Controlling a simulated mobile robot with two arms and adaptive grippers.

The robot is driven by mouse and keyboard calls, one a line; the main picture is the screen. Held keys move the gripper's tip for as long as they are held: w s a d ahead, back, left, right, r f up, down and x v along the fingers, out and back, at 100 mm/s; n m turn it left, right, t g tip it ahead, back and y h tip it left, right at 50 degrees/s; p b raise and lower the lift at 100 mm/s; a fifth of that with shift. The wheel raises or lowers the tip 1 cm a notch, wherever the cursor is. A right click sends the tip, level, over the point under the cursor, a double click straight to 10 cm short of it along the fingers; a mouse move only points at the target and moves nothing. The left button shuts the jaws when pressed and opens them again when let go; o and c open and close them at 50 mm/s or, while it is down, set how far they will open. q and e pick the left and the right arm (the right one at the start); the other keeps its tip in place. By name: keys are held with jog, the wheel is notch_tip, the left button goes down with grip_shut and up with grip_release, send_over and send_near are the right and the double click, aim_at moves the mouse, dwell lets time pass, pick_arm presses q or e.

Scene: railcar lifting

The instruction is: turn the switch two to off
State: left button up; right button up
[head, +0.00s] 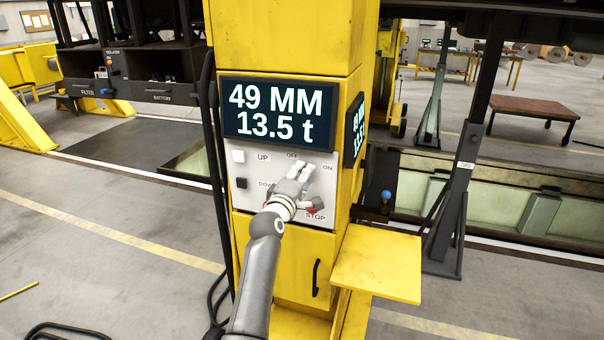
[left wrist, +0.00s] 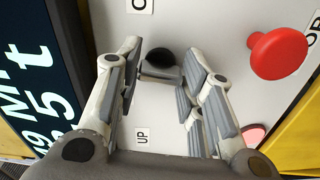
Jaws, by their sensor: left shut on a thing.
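My left gripper (head: 301,172) reaches the grey control panel (head: 240,218) on the yellow lifting column. Its fingers also show in the left wrist view (left wrist: 161,78), shut around a dark switch knob (left wrist: 160,58) on the panel face. In the head view the hand hides the knob, and its exact angle is not clear. The OFF label (head: 293,155) is just above the fingers, and the ON label (head: 327,168) is to their right. No number for the switch is readable. My right gripper is not in view.
The display (head: 279,112) above the panel reads 49 MM and 13.5 t. A red stop button (left wrist: 277,53) sits beside my fingers. The UP button (head: 238,156) and a black button (head: 241,183) are at the panel's left. A yellow shelf (head: 377,262) juts out below right.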

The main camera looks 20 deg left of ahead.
pick_arm(q)
jog(key=shift+n+p, duration=0.3)
jog(key=shift+n, duration=0.6)
jog(key=shift+f, duration=0.1)
jog(key=o, duration=1)
